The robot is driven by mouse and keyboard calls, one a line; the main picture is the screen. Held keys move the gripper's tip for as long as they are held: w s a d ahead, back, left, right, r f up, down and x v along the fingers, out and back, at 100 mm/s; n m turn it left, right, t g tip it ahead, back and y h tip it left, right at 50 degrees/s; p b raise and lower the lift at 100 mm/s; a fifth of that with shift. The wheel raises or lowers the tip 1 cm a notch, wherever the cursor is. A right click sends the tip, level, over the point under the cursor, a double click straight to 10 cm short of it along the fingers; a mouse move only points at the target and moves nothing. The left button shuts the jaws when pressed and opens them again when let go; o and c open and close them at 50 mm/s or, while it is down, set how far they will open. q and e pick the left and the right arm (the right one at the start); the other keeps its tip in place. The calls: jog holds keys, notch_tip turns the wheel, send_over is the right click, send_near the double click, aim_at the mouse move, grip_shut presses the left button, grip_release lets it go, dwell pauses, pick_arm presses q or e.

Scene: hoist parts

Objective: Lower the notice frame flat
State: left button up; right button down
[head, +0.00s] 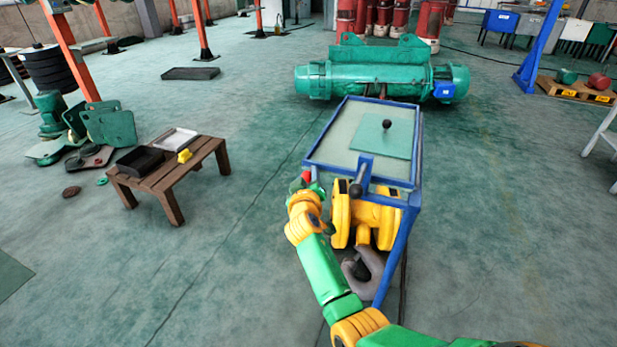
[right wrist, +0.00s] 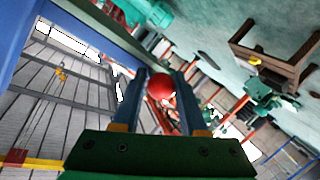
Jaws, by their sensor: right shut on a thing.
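The blue frame (head: 323,130), which I take to be the notice frame, shows in the middle of the head view around a pale panel and a teal plate (head: 372,142) with a black knob. I cannot tell its exact tilt. A red ball knob (head: 306,175) is at its near left corner. My right gripper (head: 309,184) is at that corner, shut on the red knob, which also shows between the two fingers in the right wrist view (right wrist: 160,88). The arm hides part of the corner. My left gripper is out of view.
A yellow hoist block (head: 382,220) with a grey hook (head: 366,275) sits below the near edge, beside my right arm. A green hoist motor (head: 375,75) lies behind. A low brown table (head: 165,172) with trays stands left. The floor between is clear.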

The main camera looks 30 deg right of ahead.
jog(key=shift+s+a+f, duration=0.1)
jog(key=shift+f, duration=0.35)
jog(key=c, duration=0.5)
grip_release()
jog(key=shift+w, duration=0.2)
jog(key=shift+r, duration=0.1)
jog(key=shift+s+a+r, duration=0.1)
jog(key=shift+s+a, duration=0.05)
jog(key=shift+s, duration=0.1)
jog(key=p+v, duration=0.1)
jog(key=v, duration=0.5)
jog(key=shift+s+a, duration=0.15)
jog(key=shift+s, duration=0.1)
